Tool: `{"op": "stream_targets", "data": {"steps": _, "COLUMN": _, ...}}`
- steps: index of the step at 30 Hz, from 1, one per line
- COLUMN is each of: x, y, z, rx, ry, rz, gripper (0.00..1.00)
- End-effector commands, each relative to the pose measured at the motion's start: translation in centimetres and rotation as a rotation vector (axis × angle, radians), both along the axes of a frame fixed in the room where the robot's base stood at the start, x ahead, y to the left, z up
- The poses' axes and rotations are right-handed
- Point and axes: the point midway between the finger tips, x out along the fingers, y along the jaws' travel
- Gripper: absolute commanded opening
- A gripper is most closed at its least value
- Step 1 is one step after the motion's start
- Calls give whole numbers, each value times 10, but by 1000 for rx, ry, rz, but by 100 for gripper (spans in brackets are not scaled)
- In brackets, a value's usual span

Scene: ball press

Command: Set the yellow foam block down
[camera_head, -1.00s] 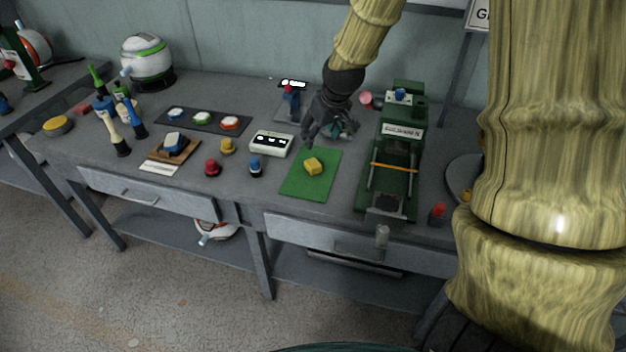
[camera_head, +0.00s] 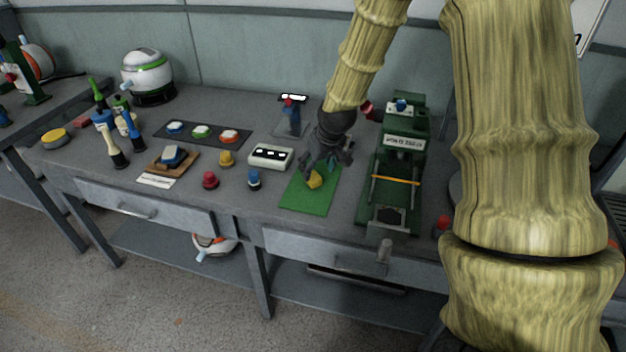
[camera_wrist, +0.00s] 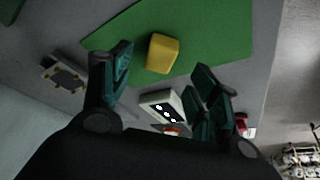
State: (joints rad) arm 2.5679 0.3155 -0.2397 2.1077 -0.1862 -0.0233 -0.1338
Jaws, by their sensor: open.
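The yellow foam block (camera_head: 315,180) rests on the green mat (camera_head: 303,200) on the workbench. It also shows in the wrist view (camera_wrist: 162,54), lying on the mat, apart from the fingers. My gripper (camera_head: 322,172) is over the back part of the mat, close to the block. In the wrist view my gripper (camera_wrist: 165,75) has its fingers spread wide with nothing between the pads, and the block lies beyond the gap. In the head view a finger partly covers the block.
The green press (camera_head: 393,175) stands right of the mat. A white box with black windows (camera_head: 271,157) and a blue-topped knob (camera_head: 254,180) stand left of it. Red (camera_head: 210,180) and yellow (camera_head: 226,159) knobs stand further left. The mat's front part is clear.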

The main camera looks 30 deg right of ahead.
Motion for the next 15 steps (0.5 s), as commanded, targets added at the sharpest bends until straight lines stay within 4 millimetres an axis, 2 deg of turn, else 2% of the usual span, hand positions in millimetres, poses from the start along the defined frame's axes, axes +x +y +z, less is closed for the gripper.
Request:
{"op": "stream_targets", "data": {"steps": 5, "x": 2, "y": 0, "z": -6, "rx": 0, "ry": 1, "rz": 0, "gripper": 61}}
{"op": "stream_targets", "data": {"steps": 15, "x": 14, "y": -2, "z": -37, "rx": 0, "ry": 3, "rz": 0, "gripper": 61}}
